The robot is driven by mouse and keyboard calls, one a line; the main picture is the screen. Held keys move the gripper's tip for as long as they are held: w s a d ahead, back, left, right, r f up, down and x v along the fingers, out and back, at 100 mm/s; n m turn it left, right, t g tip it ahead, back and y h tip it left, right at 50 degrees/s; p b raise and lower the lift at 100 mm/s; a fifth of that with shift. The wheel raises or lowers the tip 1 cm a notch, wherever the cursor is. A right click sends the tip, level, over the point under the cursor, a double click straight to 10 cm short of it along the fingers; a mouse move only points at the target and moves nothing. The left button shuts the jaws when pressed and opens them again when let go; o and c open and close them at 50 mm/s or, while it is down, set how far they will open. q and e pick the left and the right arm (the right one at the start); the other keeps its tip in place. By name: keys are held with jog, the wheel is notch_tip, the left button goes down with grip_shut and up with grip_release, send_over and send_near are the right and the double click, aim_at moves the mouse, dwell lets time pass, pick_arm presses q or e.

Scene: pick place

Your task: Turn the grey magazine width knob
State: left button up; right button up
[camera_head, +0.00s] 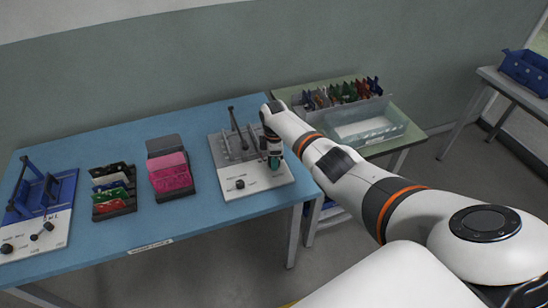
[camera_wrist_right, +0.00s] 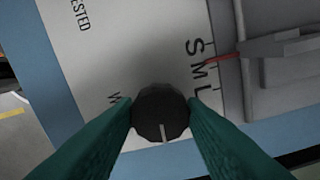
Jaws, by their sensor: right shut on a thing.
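The grey magazine (camera_head: 230,147) stands on a white base plate (camera_head: 265,183) at the right end of the blue table. My right gripper (camera_head: 274,160) reaches down over the right part of this plate. In the right wrist view its green fingers (camera_wrist_right: 160,118) are shut on the black round width knob (camera_wrist_right: 160,108), one on each side. A white mark on the knob points to the bottom of that view. The head view hides this knob behind the gripper. A red pointer (camera_wrist_right: 222,57) lies beside the S, M, L scale (camera_wrist_right: 197,68), near the M. My left gripper is out of view.
A second dark knob (camera_head: 240,184) sits on the same plate. Pink cards (camera_head: 171,173) and a rack of coloured cards (camera_head: 113,190) stand to its left, then a blue fixture (camera_head: 45,195). A grey bin of boards (camera_head: 345,102) stands on the table behind my arm.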

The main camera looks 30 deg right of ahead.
jog(key=m, duration=0.3)
jog(key=shift+r+m+p, duration=0.15)
jog(key=shift+m+p, duration=0.15)
jog(key=shift+m, duration=0.1)
jog(key=m, duration=0.4)
jog(key=shift+w+m+p, duration=0.1)
jog(key=shift+m+p, duration=0.2)
jog(key=shift+p, duration=0.05)
jog(key=m, duration=0.4)
jog(key=m+p, duration=0.1)
jog(key=m, duration=0.4)
jog(key=shift+d, duration=0.1)
jog(key=m, duration=0.4)
jog(key=shift+m, duration=0.3)
jog(key=m, duration=1.3)
jog(key=shift+m, duration=0.3)
